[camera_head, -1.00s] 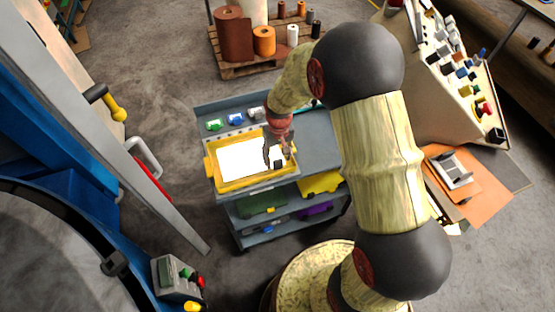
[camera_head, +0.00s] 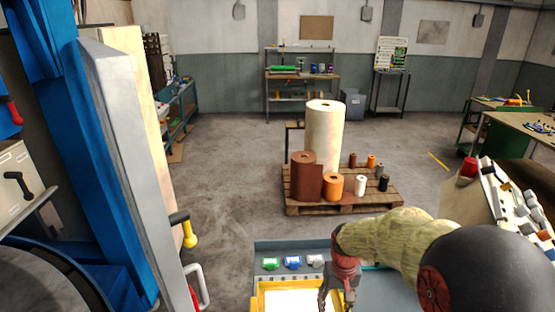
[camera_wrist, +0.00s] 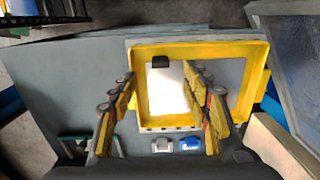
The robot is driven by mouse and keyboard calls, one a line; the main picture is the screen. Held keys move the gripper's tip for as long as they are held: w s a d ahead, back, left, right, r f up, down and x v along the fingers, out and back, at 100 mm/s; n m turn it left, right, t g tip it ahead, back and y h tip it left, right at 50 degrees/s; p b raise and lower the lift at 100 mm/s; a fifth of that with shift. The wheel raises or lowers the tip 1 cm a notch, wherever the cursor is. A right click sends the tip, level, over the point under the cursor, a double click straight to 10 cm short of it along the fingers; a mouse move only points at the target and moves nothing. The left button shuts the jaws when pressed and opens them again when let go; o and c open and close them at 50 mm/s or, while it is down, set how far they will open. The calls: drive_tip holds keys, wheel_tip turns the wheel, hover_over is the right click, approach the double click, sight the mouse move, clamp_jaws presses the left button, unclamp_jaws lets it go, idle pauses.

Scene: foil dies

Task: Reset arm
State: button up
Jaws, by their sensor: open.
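My gripper (camera_head: 338,296) is over the right side of a yellow-framed tray (camera_head: 289,286) at the bottom of the head view. In the wrist view my gripper (camera_wrist: 161,84) has its two fingers spread apart with nothing between them. The yellow frame (camera_wrist: 200,49) lies below them, with a white panel (camera_wrist: 168,98) inside and a small black block (camera_wrist: 160,62) at the panel's edge. The fingers hide part of the frame, and the lower part of the tray is cut off in the head view.
A grey cart top (camera_head: 390,290) carries the tray and small green (camera_head: 270,263), blue (camera_head: 292,262) and white (camera_head: 315,261) pieces. Behind it, a pallet (camera_head: 300,206) holds several rolls. A grey machine post (camera_head: 125,150) stands left; a control panel (camera_head: 515,205) stands right.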

drive_tip(key=s+r+t+b, duration=0.3)
drive_tip(key=s+r+t, duration=0.2)
drive_tip(key=s+r, duration=1.4)
drive_tip(key=shift+s+r+t+b, duration=0.15)
drive_tip(key=shift+s+t+b, duration=0.2)
drive_tip(key=shift+s, duration=0.45)
